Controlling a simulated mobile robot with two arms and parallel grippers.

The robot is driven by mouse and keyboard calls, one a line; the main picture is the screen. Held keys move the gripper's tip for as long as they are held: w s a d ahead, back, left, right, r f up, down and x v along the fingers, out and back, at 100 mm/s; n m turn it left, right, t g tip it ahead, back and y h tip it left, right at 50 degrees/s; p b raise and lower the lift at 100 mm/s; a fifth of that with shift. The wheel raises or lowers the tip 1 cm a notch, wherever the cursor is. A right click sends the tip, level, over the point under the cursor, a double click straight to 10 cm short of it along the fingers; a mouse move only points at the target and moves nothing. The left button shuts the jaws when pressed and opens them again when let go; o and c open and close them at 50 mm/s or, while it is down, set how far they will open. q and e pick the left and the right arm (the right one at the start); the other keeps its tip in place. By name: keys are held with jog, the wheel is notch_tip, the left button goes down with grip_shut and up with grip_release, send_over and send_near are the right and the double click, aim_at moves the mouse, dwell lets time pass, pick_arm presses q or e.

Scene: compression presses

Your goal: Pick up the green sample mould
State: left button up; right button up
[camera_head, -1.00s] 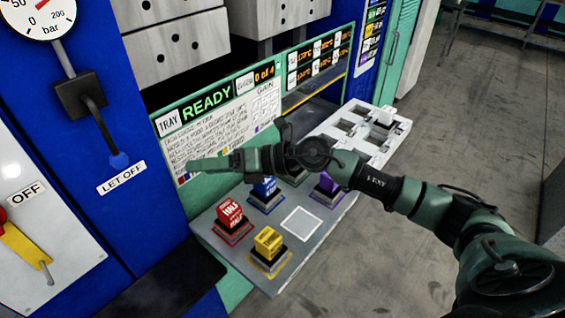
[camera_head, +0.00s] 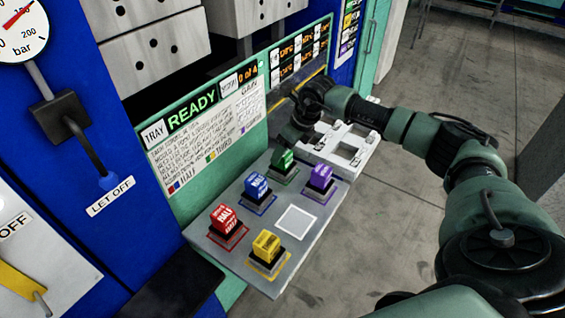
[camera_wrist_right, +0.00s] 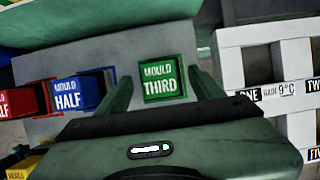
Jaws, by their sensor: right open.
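The green sample mould (camera_head: 284,159) stands upright on a green-outlined square at the back of the grey shelf (camera_head: 250,227). In the right wrist view the green mould (camera_wrist_right: 162,80) reads "MOULD THIRD". My right gripper (camera_wrist_right: 162,76) is open, with one finger on either side of the mould and gaps to both. In the head view my right gripper (camera_head: 288,142) is above and just behind the green mould, and its fingers are mostly hidden. My left gripper is not in view.
Blue (camera_head: 257,187), red (camera_head: 224,220), yellow (camera_head: 266,245) and purple (camera_head: 320,179) moulds stand on the same shelf. A blank white square (camera_head: 296,223) is free. A white slotted tray (camera_head: 340,146) lies beyond, beside the press panel (camera_head: 205,145).

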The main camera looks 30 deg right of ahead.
jog(key=shift+x, duration=0.95)
jog(key=shift+r, duration=0.1)
grip_shut()
jog(key=shift+w+r, duration=0.1)
jog(key=shift+w, duration=0.1)
jog(key=shift+r, duration=0.1)
